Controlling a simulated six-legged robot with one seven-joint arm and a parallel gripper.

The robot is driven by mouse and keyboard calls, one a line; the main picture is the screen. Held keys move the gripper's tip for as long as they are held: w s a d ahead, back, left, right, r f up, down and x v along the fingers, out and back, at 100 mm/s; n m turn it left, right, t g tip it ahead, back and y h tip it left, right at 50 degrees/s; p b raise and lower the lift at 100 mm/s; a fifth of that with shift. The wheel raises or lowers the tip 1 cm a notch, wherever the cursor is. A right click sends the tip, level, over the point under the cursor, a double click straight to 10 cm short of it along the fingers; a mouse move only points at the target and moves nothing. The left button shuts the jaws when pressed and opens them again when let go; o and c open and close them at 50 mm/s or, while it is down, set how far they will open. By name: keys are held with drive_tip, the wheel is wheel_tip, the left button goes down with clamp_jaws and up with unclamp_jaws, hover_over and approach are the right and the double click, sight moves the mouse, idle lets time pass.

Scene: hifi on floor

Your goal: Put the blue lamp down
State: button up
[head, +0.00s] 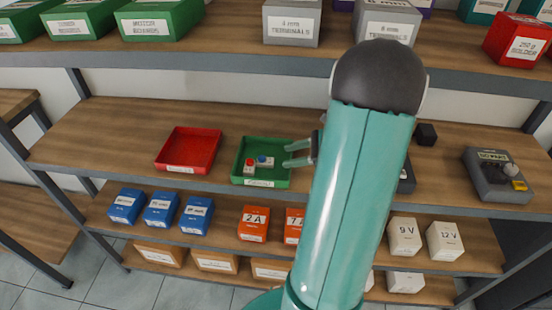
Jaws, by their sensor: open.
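The blue lamp (263,159) is a small blue cap on a pale base. It appears to stand inside the green tray (262,182) on the middle shelf. A similar small lamp with a red cap (249,163) is just to its left in the same tray. My gripper (285,155) is open and reaches in from the right, over the tray's right side. Its two pale green fingers point left towards the blue lamp, with a visible gap between them and it. My arm hides the shelf to the right of the gripper.
An empty red tray (188,150) sits left of the green one. A grey device (497,176) with a dark top is at the far right. A small black block (426,134) is behind my arm. Boxes fill the shelves above and below. The middle shelf's left end is bare.

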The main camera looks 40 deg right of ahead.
drive_tip(key=v, duration=0.4)
drive_tip(key=shift+s+d+r, duration=0.1)
drive_tip(key=shift+r, duration=0.05)
drive_tip(key=w+a+r+n+g+h, duration=0.1)
drive_tip(key=w+a+r+n+g, duration=0.2)
drive_tip(key=a+n, duration=0.5)
drive_tip(key=a+r+n+g+h, duration=0.1)
drive_tip(key=a+r+n+g, duration=0.3)
drive_tip(key=a, duration=0.9)
drive_tip(key=s+a+r+n+t+h, duration=0.1)
drive_tip(key=s+a+r+n+h, duration=0.1)
drive_tip(key=a+n, duration=0.4)
drive_tip(key=s+a+r+n+t+h, duration=0.1)
drive_tip(key=s+a+r+n+h, duration=0.1)
drive_tip(key=a+n, duration=0.5)
drive_tip(key=s+n+h, duration=0.1)
drive_tip(key=n+h, duration=0.1)
drive_tip(key=n, duration=0.1)
drive_tip(key=shift+r, duration=0.2)
drive_tip(key=shift+c, duration=1.2)
